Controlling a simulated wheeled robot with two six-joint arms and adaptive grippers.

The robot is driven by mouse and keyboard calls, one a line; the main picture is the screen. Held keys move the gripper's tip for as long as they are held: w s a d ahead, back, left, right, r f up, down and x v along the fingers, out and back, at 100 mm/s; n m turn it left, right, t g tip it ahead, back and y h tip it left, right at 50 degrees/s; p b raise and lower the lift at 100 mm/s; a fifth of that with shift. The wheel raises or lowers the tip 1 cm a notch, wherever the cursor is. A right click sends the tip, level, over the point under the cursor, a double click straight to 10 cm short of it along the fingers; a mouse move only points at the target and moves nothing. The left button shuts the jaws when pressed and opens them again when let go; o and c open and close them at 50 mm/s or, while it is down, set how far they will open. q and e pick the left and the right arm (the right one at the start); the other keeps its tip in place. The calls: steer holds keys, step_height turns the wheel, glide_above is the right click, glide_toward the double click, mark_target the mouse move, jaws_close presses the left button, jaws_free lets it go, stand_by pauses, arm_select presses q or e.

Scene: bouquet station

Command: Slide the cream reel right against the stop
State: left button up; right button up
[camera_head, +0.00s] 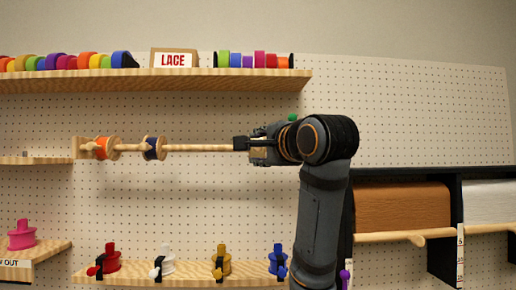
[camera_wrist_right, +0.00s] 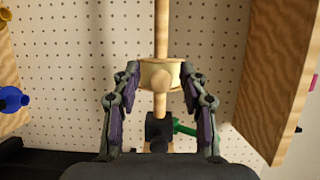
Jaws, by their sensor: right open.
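The cream reel (camera_wrist_right: 153,79) sits on the wooden rod (camera_wrist_right: 161,30) in the wrist view. My right gripper (camera_wrist_right: 160,76) is open, with one finger on each side of the reel. A black stop (camera_wrist_right: 158,132) with a green handle (camera_wrist_right: 184,130) is nearer my palm, and a short bare length of rod shows between it and the reel. In the head view my right gripper (camera_head: 249,146) is around the rod's right part and mostly hides the cream reel. The stop's green handle (camera_head: 293,118) peeks out above the gripper. My left gripper is out of view.
A shelf (camera_head: 200,80) with colourful rolls runs above. A lower shelf (camera_head: 190,277) holds several coloured spools. Brown paper (camera_head: 400,206) hangs at right.

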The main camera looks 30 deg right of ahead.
steer(key=shift+a, duration=0.15)
steer(key=shift+c, duration=0.6)
jaws_close()
